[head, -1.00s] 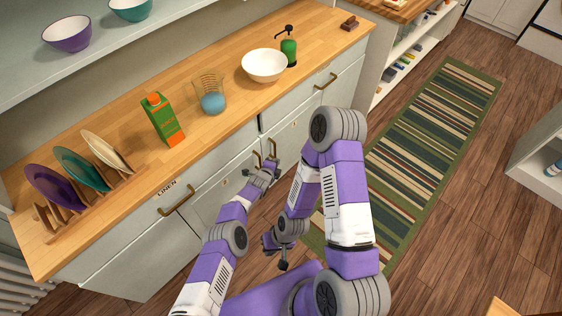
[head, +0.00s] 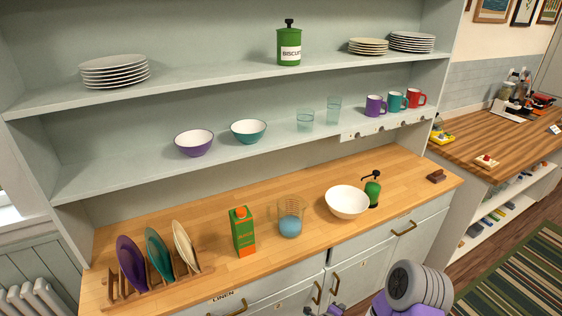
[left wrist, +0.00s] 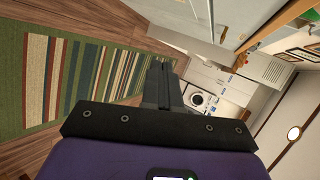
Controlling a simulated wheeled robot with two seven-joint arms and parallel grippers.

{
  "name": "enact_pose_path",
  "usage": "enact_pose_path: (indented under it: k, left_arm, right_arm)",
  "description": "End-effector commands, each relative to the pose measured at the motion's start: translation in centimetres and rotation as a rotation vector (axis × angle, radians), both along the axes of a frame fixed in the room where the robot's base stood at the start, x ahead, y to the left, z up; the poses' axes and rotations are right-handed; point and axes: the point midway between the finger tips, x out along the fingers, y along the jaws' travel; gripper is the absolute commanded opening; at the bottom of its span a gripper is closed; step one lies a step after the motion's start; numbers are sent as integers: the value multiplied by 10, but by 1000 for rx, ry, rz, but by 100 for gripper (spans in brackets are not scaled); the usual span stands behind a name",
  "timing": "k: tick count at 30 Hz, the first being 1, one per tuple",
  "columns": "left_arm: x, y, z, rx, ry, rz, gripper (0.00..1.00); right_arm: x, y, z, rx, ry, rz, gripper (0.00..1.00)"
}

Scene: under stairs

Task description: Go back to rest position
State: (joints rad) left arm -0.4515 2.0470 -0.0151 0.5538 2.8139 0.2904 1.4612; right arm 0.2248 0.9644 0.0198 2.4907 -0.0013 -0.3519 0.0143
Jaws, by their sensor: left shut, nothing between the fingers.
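My left gripper (head: 334,310) just shows at the bottom edge of the head view, in front of the lower cabinet doors. In the left wrist view its dark fingers (left wrist: 161,66) are together with nothing between them. A purple and grey link of my arm shows at the lower right of the head view. My right gripper is out of view.
The wooden counter (head: 300,244) holds a plate rack, a green carton (head: 242,232), a glass jug (head: 291,218), a white bowl (head: 347,202) and a green soap dispenser (head: 372,190). Shelves with crockery stand above. A striped rug (left wrist: 75,80) lies on the floor.

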Motion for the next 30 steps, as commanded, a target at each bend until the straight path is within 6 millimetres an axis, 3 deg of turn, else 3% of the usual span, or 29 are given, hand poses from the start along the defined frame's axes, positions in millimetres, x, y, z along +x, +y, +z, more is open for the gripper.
enact_pose_path:
  k: [5, 11, 15, 22, 30]
  left_arm:
    - [-6, 27, -18, 194, -49, -164, 0]
    - [-35, 95, -49, 574, -167, -588, 0]
    - [-65, 151, -60, 793, -270, -929, 0]
    - [-122, 245, -58, 1036, -506, -1519, 0]
    - [-195, 333, -29, 1141, -970, -2171, 0]
  right_arm:
    - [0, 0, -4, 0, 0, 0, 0]
    - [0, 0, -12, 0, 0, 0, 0]
    - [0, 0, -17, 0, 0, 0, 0]
    - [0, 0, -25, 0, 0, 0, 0]
    - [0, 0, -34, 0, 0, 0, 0]
